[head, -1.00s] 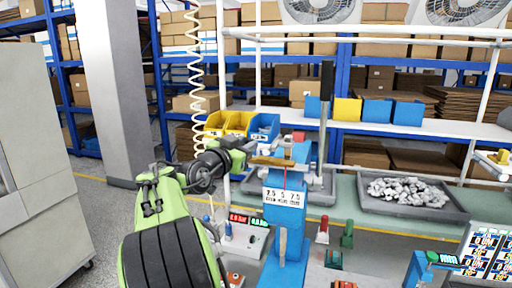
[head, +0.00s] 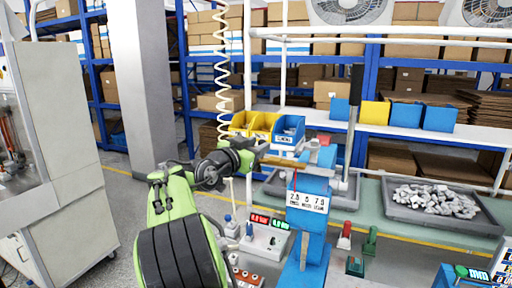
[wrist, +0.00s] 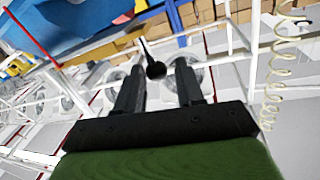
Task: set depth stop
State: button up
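A blue press-like stand (head: 307,225) rises right of centre in the head view, with a white scale plate (head: 307,201) on its front and a brownish bar across its top. I cannot tell which part is the depth stop. My gripper (head: 262,150) is at the end of the green arm, just left of the stand's top; its fingers are hard to make out there. In the wrist view my gripper (wrist: 157,88) has its two dark fingers apart with nothing held. A black ball-ended knob (wrist: 155,69) shows beyond and between the fingertips, apparently not touching them.
A black-handled lever (head: 354,100) stands up behind the stand. A grey box with red and green displays (head: 268,236) sits left of it. A tray of metal parts (head: 437,202) lies at right. Yellow and blue bins (head: 265,126) stand behind. A grey cabinet (head: 65,140) is at left.

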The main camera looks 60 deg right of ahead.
jog(key=a+b, duration=0.3)
jog(key=a, duration=1.2)
jog(key=shift+w+a, duration=0.3)
jog(key=shift+a, duration=0.1)
